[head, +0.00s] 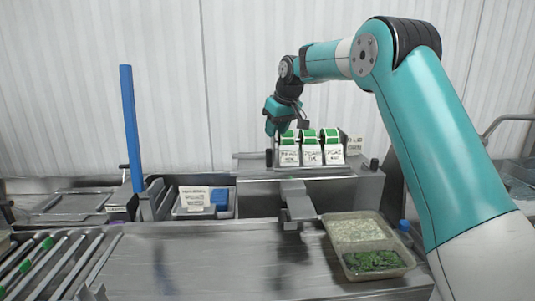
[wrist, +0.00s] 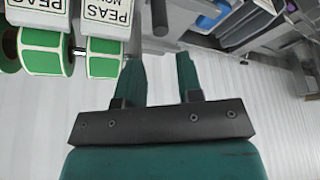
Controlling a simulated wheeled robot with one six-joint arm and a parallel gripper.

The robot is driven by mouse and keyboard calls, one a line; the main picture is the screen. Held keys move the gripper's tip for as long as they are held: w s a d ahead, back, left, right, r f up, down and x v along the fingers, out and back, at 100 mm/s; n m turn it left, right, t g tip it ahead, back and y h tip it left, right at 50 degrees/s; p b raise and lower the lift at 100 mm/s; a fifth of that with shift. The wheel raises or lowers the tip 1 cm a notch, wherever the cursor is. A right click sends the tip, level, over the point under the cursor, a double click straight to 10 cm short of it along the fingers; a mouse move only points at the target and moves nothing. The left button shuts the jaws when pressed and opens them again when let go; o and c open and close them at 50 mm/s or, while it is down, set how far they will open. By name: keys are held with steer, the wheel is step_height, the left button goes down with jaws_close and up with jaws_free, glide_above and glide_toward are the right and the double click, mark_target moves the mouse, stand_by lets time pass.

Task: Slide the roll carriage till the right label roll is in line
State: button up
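Three label rolls with green labels stand side by side on the roll carriage in the head view: left (head: 288,138), middle (head: 309,136) and right (head: 331,136). A white card hangs before each; the small print is hard to read. My gripper (head: 272,122) is above the carriage's left end. In the wrist view my gripper (wrist: 160,65) is open, its fingers apart. A dark cylindrical handle (wrist: 160,18) lies beyond the gap, and I see no grip on it.
A tray with pale grains and chopped greens (head: 366,272) stands on the steel counter (head: 215,265). A blue post (head: 131,130) rises at left, by a bin (head: 178,212) with a card. A metal chute (head: 297,204) juts below the carriage. Rollers (head: 45,262) lie front left.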

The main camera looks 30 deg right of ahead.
mark_target(268, 154)
steer(key=p+x, duration=0.2)
steer(key=x, duration=0.8)
steer(key=shift+w+a+f, duration=0.1)
steer(key=shift+f, duration=0.1)
